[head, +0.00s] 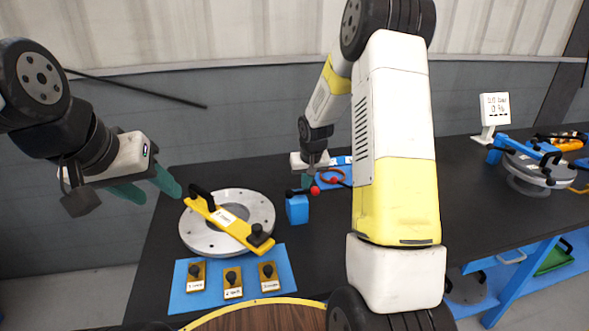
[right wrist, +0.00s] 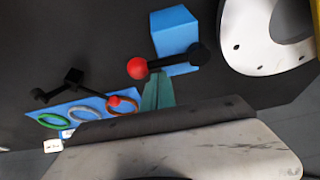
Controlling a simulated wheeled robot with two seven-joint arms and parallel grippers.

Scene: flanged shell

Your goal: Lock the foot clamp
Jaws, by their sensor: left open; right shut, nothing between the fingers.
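A blue clamp block (head: 297,209) with a black lever and red ball knob (head: 315,190) stands on the black table, right of the round grey flange (head: 262,206). In the right wrist view the block (right wrist: 175,30) shows with the lever across its near side and the red knob (right wrist: 138,68) at the lever's left end. My right gripper (head: 308,182) is shut and empty close to the knob; its teal fingers (right wrist: 157,92) lie just below the lever in the wrist view. I cannot tell if they touch. My left gripper (head: 155,197) is open and empty, left of the flange.
A yellow bar (head: 228,222) with black handles lies across the flange. A blue mat (head: 205,298) holds three yellow knobbed blocks. A second red-knobbed black lever (right wrist: 95,90) is by a blue mat with coloured rings (right wrist: 47,120). A display (head: 494,108) stands far right.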

